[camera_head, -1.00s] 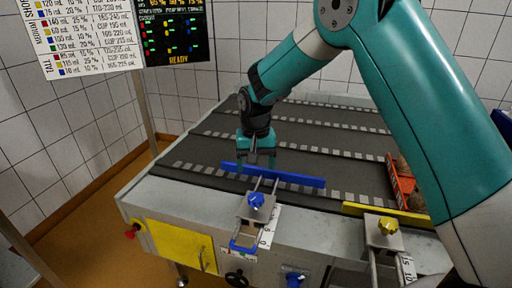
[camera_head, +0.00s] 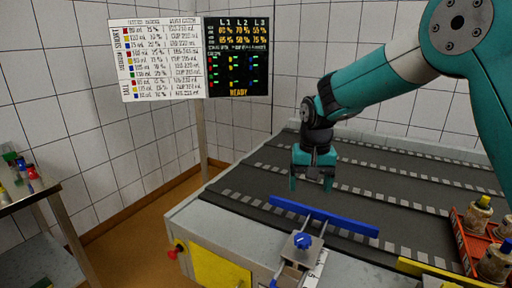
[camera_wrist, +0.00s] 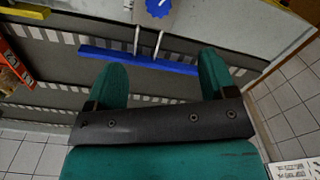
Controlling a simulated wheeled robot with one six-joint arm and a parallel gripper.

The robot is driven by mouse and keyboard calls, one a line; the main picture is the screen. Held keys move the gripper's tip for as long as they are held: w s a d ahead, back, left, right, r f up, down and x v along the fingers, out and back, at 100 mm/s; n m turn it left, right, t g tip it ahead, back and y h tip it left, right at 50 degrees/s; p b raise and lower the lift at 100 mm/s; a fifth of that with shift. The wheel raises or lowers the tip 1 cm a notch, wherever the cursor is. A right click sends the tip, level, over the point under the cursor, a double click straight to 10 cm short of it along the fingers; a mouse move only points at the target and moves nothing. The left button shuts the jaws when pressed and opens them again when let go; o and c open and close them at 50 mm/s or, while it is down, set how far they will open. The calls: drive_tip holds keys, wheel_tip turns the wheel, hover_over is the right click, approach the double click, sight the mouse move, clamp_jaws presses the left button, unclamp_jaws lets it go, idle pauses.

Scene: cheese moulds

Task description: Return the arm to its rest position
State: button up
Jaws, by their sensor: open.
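My gripper (camera_head: 313,180) is open and empty, pointing down above the dark conveyor, just behind the blue guide bar (camera_head: 323,216). In the wrist view its two teal fingers (camera_wrist: 165,80) are spread wide with nothing between them. The blue guide bar (camera_wrist: 137,60) lies beyond the fingertips there, apart from them. My teal arm reaches across from the upper right in the head view.
A red crate (camera_head: 467,246) with bottles stands on the conveyor at the right, by a yellow guide bar (camera_head: 432,271). A blue knob (camera_head: 302,241) sits on the front clamp. A side table (camera_head: 50,195) with small coloured items is at the left. A display board (camera_head: 238,58) reads READY.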

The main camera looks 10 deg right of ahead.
drive_tip(key=s+a+r+n, duration=0.1)
drive_tip(key=s+r+n, duration=0.1)
drive_tip(key=s, duration=0.4)
drive_tip(key=s+a+r+n+y, duration=0.1)
drive_tip(key=s+r+n, duration=0.1)
drive_tip(key=s+r, duration=0.2)
drive_tip(key=s, duration=0.2)
drive_tip(key=shift+s+a+r+y, duration=0.15)
drive_tip(key=shift+s+a+y, duration=0.15)
drive_tip(key=shift+a, duration=0.1)
drive_tip(key=s+n, duration=0.1)
drive_tip(key=s, duration=0.5)
drive_tip(key=s+a+n+y, duration=0.1)
drive_tip(key=s+n, duration=0.1)
drive_tip(key=s, duration=0.4)
drive_tip(key=s+a+r+n+y, duration=0.1)
drive_tip(key=s+n, duration=0.1)
drive_tip(key=s, duration=0.4)
drive_tip(key=shift+c, duration=0.2)
